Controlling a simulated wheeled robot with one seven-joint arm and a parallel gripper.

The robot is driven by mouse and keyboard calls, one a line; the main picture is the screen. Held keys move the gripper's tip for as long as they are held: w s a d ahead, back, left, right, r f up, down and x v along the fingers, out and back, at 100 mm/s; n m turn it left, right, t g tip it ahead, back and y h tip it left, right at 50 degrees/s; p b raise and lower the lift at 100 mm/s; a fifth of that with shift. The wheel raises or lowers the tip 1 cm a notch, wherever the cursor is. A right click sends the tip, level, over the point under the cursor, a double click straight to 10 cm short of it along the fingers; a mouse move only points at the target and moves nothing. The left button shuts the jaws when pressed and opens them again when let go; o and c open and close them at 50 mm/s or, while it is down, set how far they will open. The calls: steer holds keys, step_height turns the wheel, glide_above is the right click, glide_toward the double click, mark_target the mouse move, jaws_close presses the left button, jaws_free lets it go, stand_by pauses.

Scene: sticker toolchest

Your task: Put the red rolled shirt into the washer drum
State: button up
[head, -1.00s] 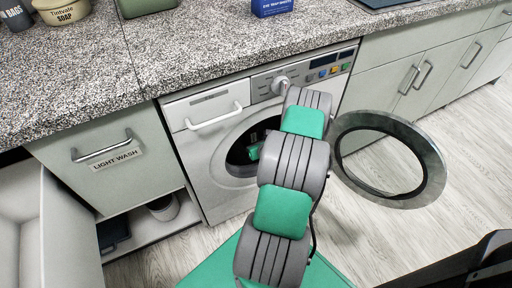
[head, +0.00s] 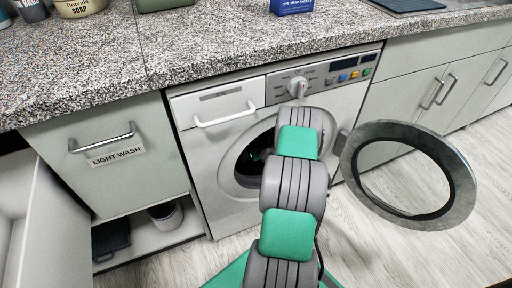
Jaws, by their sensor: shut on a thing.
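The washer (head: 212,160) stands under the counter with its front opening showing. Its round door (head: 457,190) is swung wide open to the right. The drum opening (head: 250,162) is dark, and my arm covers its right part. The red rolled shirt is not visible in this view.
A LIGHT WASH drawer (head: 120,185) is left of the washer, with an open cabinet door (head: 62,225) and a low shelf holding a pot (head: 166,215). The stone counter (head: 220,45) runs above. A soap tub (head: 80,8) and blue box (head: 291,6) stand on it.

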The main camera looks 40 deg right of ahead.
steer(key=o, duration=1.6)
steer(key=shift+p+v, duration=1.5)
steer(key=shift+v, duration=2.4)
steer(key=shift+r, duration=0.1)
